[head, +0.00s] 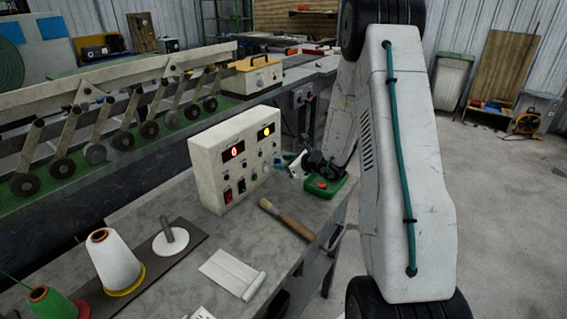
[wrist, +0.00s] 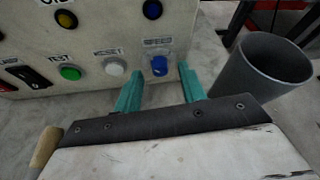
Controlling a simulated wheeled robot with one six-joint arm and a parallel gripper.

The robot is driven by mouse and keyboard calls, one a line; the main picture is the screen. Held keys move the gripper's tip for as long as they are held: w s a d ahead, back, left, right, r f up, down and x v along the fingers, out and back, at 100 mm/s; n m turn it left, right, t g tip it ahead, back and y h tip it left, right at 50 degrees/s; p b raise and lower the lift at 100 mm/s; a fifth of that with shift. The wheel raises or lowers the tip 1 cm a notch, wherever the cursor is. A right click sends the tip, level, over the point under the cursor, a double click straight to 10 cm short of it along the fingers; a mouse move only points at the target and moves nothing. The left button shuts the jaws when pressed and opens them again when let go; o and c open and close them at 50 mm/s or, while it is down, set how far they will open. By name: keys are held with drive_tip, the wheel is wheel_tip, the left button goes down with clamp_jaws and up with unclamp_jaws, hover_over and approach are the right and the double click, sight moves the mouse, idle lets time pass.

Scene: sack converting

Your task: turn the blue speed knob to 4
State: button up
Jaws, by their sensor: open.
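The blue speed knob (wrist: 159,66) sits at the lower right of the control box's front panel in the wrist view. In the head view the cream control box (head: 218,178) stands on the grey bench, with a red and a yellow display lit. My gripper is small and partly hidden there, at the box's right side.
A grey cup-like cylinder (wrist: 262,72) stands close right of my gripper. A white button (wrist: 115,66) and a green button (wrist: 70,73) are left of the knob. A green box with a red button (head: 322,184) and a wooden-handled tool (head: 287,219) lie on the bench.

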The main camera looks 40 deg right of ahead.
drive_tip(key=shift+w+a+f, duration=0.1)
drive_tip(key=shift+w+f, duration=0.05)
drive_tip(key=shift+w, duration=0.15)
clamp_jaws()
drive_tip(key=shift+y, duration=0.3)
drive_tip(key=m+y, duration=0.1)
drive_tip(key=m+g, duration=0.1)
drive_tip(key=m, duration=0.1)
drive_tip(key=shift+d+y, duration=0.3)
drive_tip(key=shift+y, duration=0.1)
drive_tip(key=m+y, duration=0.1)
drive_tip(key=m, duration=0.1)
drive_tip(key=m+y, duration=0.1)
drive_tip(key=m, duration=0.1)
drive_tip(key=shift+w+d+f+y, duration=0.1)
drive_tip(key=shift+w+d+y, duration=0.1)
drive_tip(key=shift+y, duration=0.1)
